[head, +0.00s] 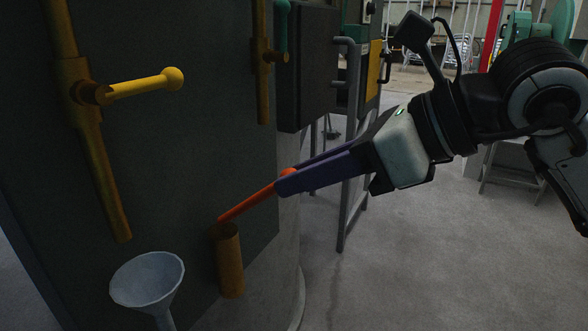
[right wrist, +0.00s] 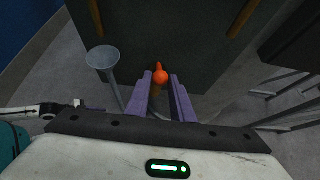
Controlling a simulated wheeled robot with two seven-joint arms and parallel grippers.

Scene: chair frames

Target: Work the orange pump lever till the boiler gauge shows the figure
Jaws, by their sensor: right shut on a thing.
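The orange pump lever (head: 247,203) sticks out up and to the right from the top of a brass cylinder (head: 230,262) on the dark panel. My right gripper (head: 284,183) is shut on the knob end of the lever. In the right wrist view the orange knob (right wrist: 160,77) sits between the two purple fingers (right wrist: 159,88). The boiler gauge is not in view, so I cannot read a figure.
A grey funnel (head: 147,281) stands just left of the pump. A brass pipe with a yellow ball-ended handle (head: 140,86) is on the dark panel (head: 190,150) above it. A dark box (head: 305,68) is to the right.

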